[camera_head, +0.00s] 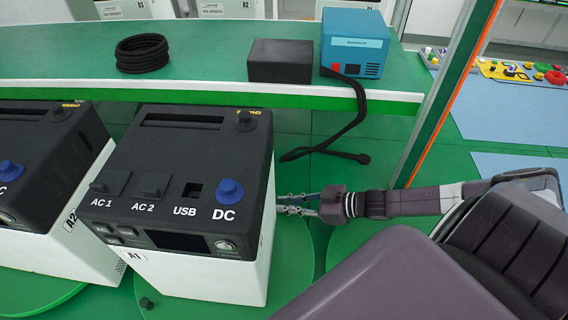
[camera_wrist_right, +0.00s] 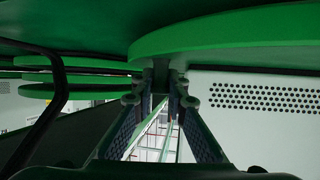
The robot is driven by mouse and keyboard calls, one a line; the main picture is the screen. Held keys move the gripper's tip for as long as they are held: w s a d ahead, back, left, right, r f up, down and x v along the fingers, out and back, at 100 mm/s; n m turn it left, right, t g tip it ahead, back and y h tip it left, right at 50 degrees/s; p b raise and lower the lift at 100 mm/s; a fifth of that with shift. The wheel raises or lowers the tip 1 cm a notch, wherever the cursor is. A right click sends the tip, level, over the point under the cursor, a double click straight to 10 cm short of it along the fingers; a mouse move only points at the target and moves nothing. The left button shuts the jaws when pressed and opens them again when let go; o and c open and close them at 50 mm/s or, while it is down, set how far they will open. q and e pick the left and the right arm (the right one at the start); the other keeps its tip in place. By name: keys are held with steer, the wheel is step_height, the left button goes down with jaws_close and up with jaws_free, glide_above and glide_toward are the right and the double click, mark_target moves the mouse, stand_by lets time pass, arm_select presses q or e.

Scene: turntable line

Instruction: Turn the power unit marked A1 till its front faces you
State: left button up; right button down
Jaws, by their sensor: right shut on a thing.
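The power unit A1 (camera_head: 200,275) is a white box with a black top, standing on a round green turntable (camera_head: 296,275). Its A1 label, dark screen and buttons are on the side toward me, turned slightly off square. Its top has AC 1, AC 2, USB and a blue DC knob. My right gripper (camera_head: 286,204) is low beside the unit's right side. In the right wrist view its fingers (camera_wrist_right: 161,88) close on a small dark peg (camera_wrist_right: 160,72) at the turntable's rim (camera_wrist_right: 230,35); the contact is partly hidden. My left gripper is not in view.
Power unit A2 (camera_head: 40,248) stands close on the left. A green and orange post (camera_head: 440,100) rises at right.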

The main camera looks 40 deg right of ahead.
steer(key=c, duration=1.9)
jaws_free()
steer(key=v, duration=1.2)
steer(key=shift+w+d, duration=0.1)
steer(key=shift+d, duration=0.05)
steer(key=shift+f, duration=0.15)
